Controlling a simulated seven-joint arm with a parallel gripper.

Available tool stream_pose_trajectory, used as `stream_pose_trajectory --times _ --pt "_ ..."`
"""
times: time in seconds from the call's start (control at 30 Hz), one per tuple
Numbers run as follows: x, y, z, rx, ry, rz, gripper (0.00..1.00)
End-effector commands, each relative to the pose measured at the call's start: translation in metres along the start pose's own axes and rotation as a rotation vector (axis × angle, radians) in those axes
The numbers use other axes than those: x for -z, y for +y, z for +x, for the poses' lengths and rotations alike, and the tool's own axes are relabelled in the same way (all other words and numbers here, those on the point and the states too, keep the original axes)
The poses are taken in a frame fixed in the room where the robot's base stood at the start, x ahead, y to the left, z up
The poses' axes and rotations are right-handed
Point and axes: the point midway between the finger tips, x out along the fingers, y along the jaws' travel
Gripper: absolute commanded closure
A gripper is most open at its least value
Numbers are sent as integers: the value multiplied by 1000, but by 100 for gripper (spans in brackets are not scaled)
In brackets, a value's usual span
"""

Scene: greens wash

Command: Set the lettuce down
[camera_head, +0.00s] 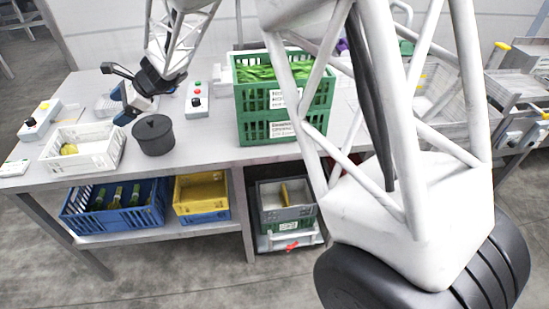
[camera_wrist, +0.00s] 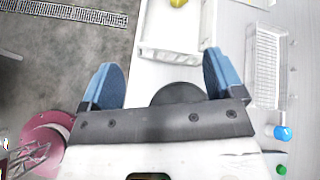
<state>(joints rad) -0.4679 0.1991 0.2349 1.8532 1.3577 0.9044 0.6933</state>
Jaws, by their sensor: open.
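My gripper (camera_head: 113,92) is open and empty above the left part of the table. Its two blue fingers stand wide apart in the wrist view (camera_wrist: 160,74), with nothing between the tips but table and part of a white crate. A dark round pot (camera_head: 153,136) stands just below and beside it. The pot also shows partly behind the gripper body in the wrist view (camera_wrist: 178,93). I cannot pick out a separate head of lettuce. Green produce (camera_head: 262,73) fills the upper green crate (camera_head: 260,97), well to the right of my gripper.
The white crate (camera_head: 107,155) holds a yellow item (camera_head: 69,149). A button box (camera_head: 197,99) stands between pot and green crates. A white wire basket (camera_wrist: 264,70) lies near my gripper. Crates, including a blue one with bottles (camera_head: 118,206), sit on the lower shelf.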

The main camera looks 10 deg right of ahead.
Motion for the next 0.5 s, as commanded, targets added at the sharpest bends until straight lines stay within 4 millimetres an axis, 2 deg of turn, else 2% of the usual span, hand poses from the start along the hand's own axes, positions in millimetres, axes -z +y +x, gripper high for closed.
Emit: stream_pose_trajectory --times 0.03,0.1,0.5 --pt "-2 6 -20 -3 19 -39 13" --pt "-2 17 -43 -15 47 -94 13" --pt "-2 90 -168 -97 215 -396 13"
